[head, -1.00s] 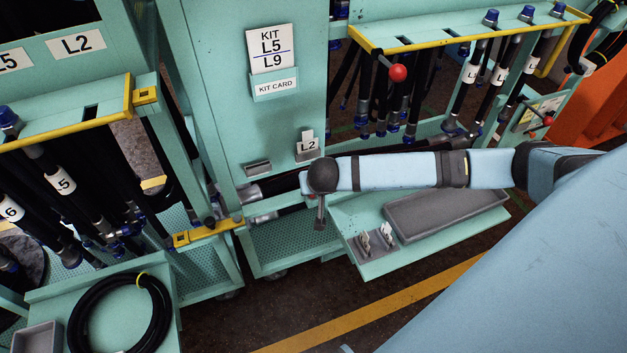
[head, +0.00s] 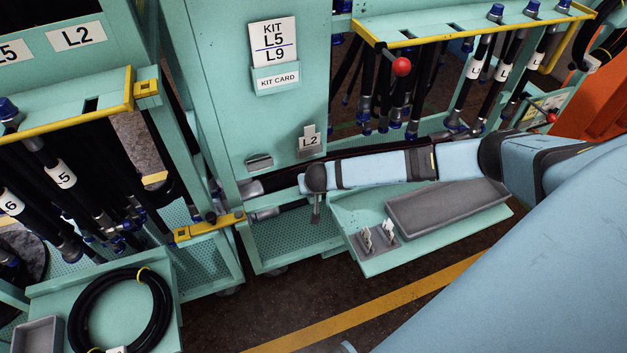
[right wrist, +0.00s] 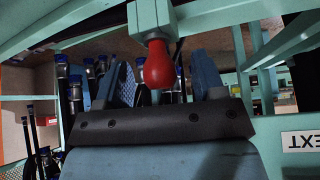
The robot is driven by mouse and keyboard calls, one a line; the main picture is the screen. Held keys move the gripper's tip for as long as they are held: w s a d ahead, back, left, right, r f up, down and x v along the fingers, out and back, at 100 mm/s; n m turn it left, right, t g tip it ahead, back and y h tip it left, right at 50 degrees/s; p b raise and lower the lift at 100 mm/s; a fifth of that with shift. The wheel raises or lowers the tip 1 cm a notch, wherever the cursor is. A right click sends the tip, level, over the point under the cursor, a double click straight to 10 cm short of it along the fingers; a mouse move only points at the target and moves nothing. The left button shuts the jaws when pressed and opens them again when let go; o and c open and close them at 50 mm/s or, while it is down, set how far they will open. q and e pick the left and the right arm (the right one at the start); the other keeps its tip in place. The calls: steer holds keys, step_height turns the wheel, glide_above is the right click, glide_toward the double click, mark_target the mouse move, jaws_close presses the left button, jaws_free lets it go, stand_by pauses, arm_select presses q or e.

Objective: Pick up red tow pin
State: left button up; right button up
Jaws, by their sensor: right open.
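The red tow pin (right wrist: 158,65) shows as a bulb-shaped red handle below a teal bracket in the right wrist view, which looks upside down. My right gripper (right wrist: 159,78) is open, with one blue finger on each side of the red handle. I cannot tell whether either finger touches it. In the head view my right arm reaches left to the lower front of the KIT L5 L9 cart (head: 233,150). Its dark end (head: 316,180) is there, and the fingers and pin cannot be made out. My left gripper is not in view.
Red ball knobs (head: 401,66) sit on the hose racks at the right. A teal shelf with a grey tray (head: 447,207) lies just below my arm. A yellow bar (head: 208,229) joins the carts at left. A coiled black hose (head: 120,310) lies at lower left.

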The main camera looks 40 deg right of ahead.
steer(key=shift+c, duration=0.2)
steer(key=c, duration=1)
